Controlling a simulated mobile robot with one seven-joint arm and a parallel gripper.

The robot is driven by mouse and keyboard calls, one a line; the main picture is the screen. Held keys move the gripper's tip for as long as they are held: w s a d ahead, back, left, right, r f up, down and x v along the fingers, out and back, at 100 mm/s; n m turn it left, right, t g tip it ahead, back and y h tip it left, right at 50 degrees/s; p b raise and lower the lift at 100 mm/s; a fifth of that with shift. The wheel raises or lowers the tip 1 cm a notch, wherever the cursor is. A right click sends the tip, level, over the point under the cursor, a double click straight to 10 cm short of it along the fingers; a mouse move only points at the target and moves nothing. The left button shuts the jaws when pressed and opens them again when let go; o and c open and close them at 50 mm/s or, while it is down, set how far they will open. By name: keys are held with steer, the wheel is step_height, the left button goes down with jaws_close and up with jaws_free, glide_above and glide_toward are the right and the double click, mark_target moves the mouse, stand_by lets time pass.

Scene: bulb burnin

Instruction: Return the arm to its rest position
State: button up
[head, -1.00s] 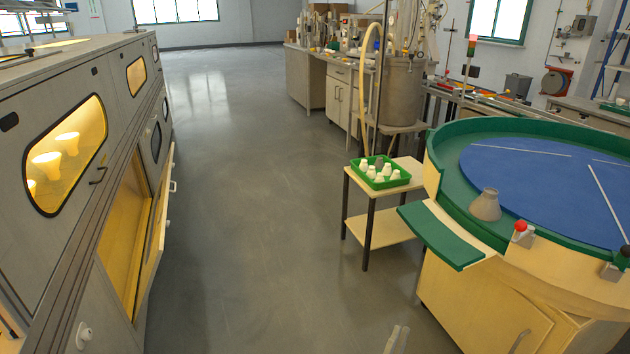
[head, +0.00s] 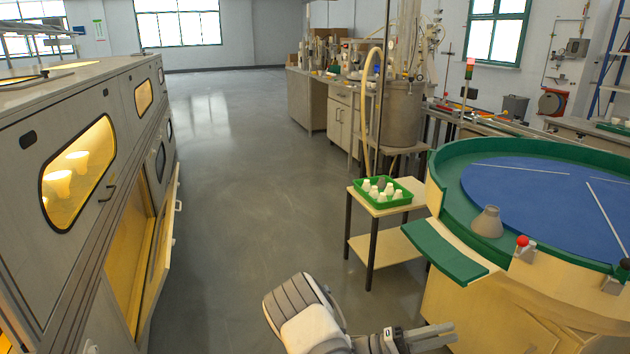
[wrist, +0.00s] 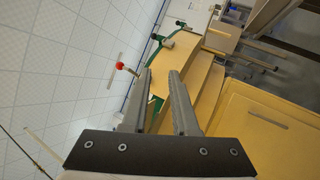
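My gripper (head: 436,336) shows at the bottom of the head view, in front of the wooden cabinet under the round table, with my arm bent beside it. In the wrist view my gripper (wrist: 160,85) has its two fingers apart with nothing held between them. The wrist view is turned on its side. Past the fingers it shows the wooden cabinet (wrist: 265,125), a red knob (wrist: 119,66) and a bit of green rim.
A round table with a blue top (head: 545,195) and green rim stands at right, a grey bulb-shaped piece (head: 487,222) on it. A small stand holds a green tray (head: 405,199) of white bulbs. A grey oven cabinet (head: 60,130) with lit windows lines the left. The floor between is clear.

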steer(key=s+a+r+m+g+y, duration=0.2)
steer(key=s+r+m+g+y, duration=0.1)
steer(key=s+r+y, duration=0.95)
steer(key=s+a+r+n+t+y, duration=0.2)
steer(key=s+a+r+t+y, duration=0.6)
steer(key=a+r+t+y, duration=0.25)
step_height(320, 180, up, 24)
steer(key=p, duration=2.3)
steer(key=shift+a+n, duration=0.3)
steer(key=shift+a, duration=0.15)
steer(key=shift+w+t, duration=0.1)
steer(key=shift+t, duration=0.15)
